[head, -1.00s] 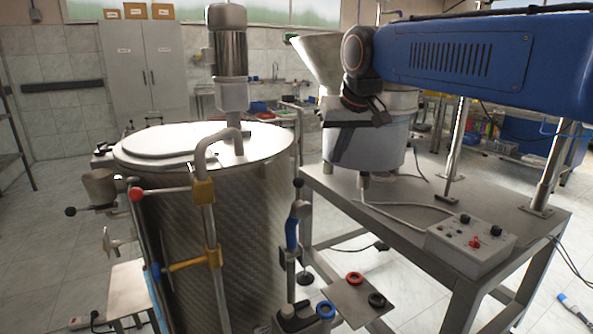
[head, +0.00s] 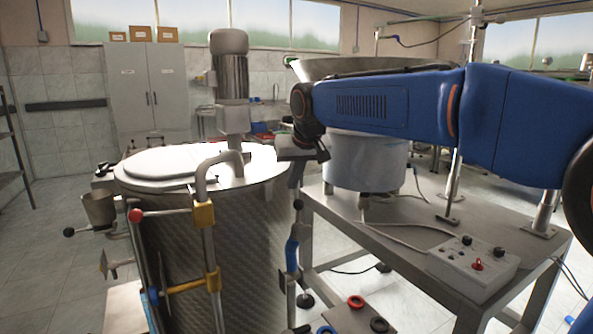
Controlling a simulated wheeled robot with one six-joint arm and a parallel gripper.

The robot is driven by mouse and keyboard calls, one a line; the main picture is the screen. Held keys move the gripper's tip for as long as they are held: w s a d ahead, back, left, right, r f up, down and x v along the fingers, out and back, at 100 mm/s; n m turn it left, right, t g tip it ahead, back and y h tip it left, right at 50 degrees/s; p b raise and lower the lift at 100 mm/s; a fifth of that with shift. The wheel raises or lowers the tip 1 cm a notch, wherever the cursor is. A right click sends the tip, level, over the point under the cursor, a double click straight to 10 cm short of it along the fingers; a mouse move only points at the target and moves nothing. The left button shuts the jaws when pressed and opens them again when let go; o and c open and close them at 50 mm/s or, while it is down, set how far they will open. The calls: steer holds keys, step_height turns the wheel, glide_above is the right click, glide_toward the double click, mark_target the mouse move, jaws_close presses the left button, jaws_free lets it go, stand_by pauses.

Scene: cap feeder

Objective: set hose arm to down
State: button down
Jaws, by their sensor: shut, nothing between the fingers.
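No part is clearly marked as the hose arm. One candidate is the upright lever (head: 292,255) with a blue sleeve and black ball knob, standing at the right side of the steel tank. Another is the bent grey pipe (head: 208,232) with yellow clamps on the tank's front. A thin overhead arm (head: 425,19) also shows at the upper right. My gripper (head: 297,184) is shut and empty. It points down beside the tank's right edge, just above the black knob in the picture. Contact cannot be told, and the fingertips are small and dark.
The steel tank (head: 235,235) has a red-knobbed lever (head: 136,215) at its left. A steel table (head: 400,222) on the right carries a bowl feeder (head: 365,163) and control box (head: 472,267). Floor shows between tank and table.

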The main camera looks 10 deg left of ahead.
steer(key=shift+s+d+f, duration=0.3)
steer(key=shift+s+f, duration=0.3)
steer(key=shift+s, duration=0.15)
steer(key=shift+s+d+f, duration=0.3)
steer(key=shift+s+f, duration=0.25)
steer(key=shift+s, duration=0.15)
steer(key=shift+s, duration=0.1)
